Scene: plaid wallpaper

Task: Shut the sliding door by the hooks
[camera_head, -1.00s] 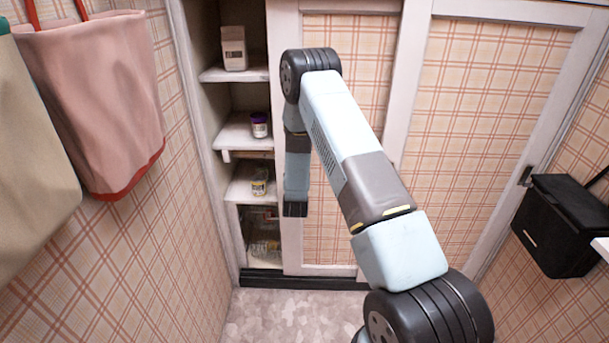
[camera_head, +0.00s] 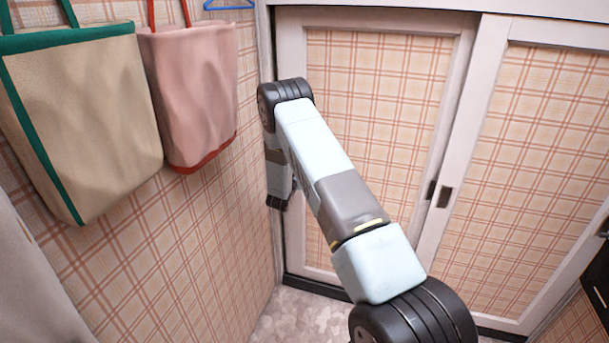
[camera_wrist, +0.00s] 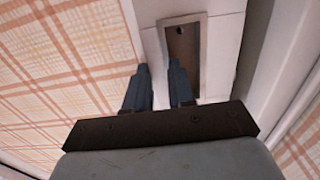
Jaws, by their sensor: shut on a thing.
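The left sliding door (camera_head: 375,130), a pale frame with a plaid panel, stands at the left end of the closet beside the bag wall. No shelves show past its left edge. A narrow dark strip shows along that edge. My gripper (camera_head: 278,205) is low at the door's left frame, partly hidden by my arm. In the wrist view my two fingers (camera_wrist: 160,85) reach to a brownish recessed pull (camera_wrist: 184,45) in the pale frame. The right finger overlaps the recess and the left lies beside it. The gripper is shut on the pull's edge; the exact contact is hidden.
A beige bag with green trim (camera_head: 85,120) and a pink bag (camera_head: 190,90) hang on the left wall, with a blue hanger (camera_head: 228,6) beside them. The right door (camera_head: 520,170) has a dark pull (camera_head: 445,197). A black box (camera_head: 598,275) is at the right edge.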

